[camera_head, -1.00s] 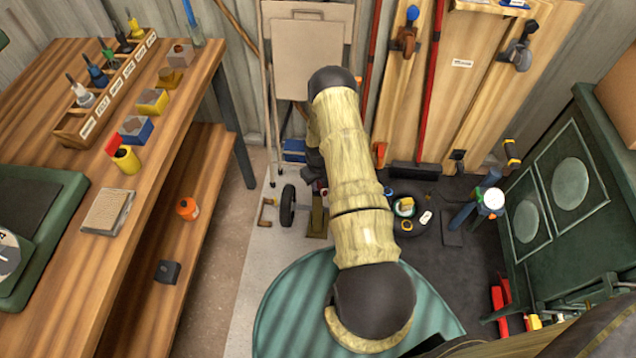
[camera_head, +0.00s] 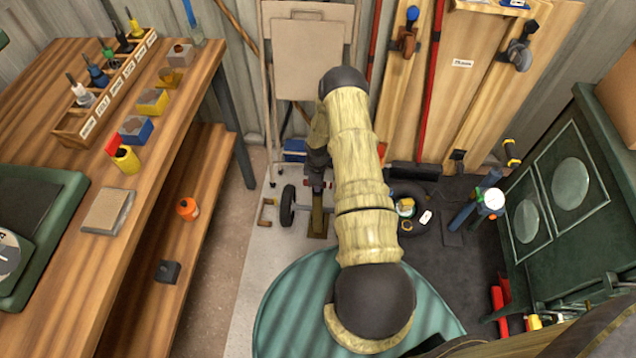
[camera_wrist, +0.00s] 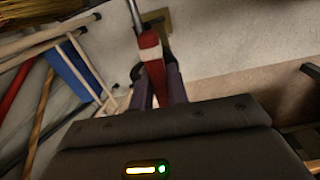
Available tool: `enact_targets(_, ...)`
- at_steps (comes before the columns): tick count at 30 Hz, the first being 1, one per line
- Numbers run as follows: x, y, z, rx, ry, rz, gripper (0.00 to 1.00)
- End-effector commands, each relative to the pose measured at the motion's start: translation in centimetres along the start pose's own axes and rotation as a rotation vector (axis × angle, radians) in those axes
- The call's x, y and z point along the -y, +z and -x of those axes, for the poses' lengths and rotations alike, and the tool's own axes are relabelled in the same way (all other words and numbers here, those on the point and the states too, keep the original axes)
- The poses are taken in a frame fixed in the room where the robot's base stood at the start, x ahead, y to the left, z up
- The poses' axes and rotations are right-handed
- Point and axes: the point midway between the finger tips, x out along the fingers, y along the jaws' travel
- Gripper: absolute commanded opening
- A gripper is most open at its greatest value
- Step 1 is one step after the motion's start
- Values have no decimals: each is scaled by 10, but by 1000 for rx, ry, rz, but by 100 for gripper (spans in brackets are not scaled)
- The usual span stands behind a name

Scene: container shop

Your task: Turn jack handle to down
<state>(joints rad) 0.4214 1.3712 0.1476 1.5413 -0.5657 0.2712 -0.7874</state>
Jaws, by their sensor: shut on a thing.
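The floor jack (camera_head: 318,222) stands on the pale floor strip beyond the round green table, with a dark wheel (camera_head: 288,205) at its left. My gripper (camera_head: 318,183) is over the jack, partly hidden by my arm. In the wrist view, my gripper (camera_wrist: 154,75) has its two fingers on either side of a red and white part, which looks like the jack handle (camera_wrist: 150,50). A grey rod extends from it to the top edge. The gripper is shut on the handle. The handle's lower joint is not clear.
A wooden workbench (camera_head: 150,210) stands at left. The round green table (camera_head: 290,305) is in front. A black tyre (camera_head: 410,215) lies right of the jack, with blue cylinders and a gauge (camera_head: 493,200) beyond. A green cabinet (camera_head: 560,190) stands at right.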

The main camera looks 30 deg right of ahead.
Motion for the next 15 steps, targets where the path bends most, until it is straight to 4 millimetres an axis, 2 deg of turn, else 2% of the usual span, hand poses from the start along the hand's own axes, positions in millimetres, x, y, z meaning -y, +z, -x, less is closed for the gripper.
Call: enact_targets(15, 2, 2, -1, 4, -5, 50, 0)
